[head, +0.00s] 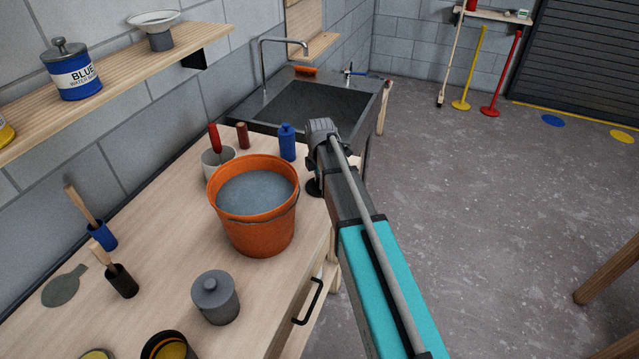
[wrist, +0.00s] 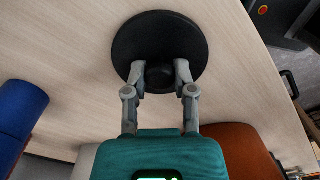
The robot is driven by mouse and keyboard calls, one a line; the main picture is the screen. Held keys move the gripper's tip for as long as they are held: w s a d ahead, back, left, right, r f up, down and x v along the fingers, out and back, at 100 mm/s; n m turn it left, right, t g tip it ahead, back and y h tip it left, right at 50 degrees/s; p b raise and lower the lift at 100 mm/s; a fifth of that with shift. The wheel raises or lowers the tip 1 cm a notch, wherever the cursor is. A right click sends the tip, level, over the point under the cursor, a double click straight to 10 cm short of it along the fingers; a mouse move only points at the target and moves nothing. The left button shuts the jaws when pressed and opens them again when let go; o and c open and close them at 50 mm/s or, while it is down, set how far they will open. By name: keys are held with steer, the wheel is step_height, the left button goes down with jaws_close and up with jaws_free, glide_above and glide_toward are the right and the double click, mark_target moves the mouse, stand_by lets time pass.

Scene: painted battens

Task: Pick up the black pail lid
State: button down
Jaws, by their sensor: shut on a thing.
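The black pail lid (wrist: 160,32) is a round dark disc with a knob in the wrist view. My gripper (wrist: 160,76) has its two fingers closed on the knob, one on each side. In the head view the lid (head: 313,187) shows only as a dark sliver beside my gripper (head: 316,178), right of the orange pail; my arm hides the rest. I cannot tell whether the lid touches the bench or is just above it. The orange pail (head: 258,230) is open and holds grey-blue liquid. It also shows at the lower right of the wrist view (wrist: 240,150).
A blue bottle (head: 287,143), a dark red cylinder (head: 242,135) and a white pot (head: 217,160) with a red handle stand behind the pail. A grey lidded pot (head: 215,297) stands in front. A sink (head: 310,105) lies beyond. A shelf (head: 130,65) overhangs at left.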

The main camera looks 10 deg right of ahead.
steer(key=shift+r, duration=0.1)
steer(key=shift+r+p, duration=0.9)
steer(key=shift+p, duration=0.05)
steer(key=s+d+r+p, duration=0.2)
steer(key=s+r+p, duration=0.9)
steer(key=s, duration=0.2)
steer(key=shift+s+d, duration=0.35)
steer(key=shift+f, duration=0.1)
step_height(320, 180, down, 2)
steer(key=b, duration=0.2)
steer(key=shift+f+b, duration=0.25)
steer(key=shift+b, duration=0.1)
steer(key=shift+s, duration=0.15)
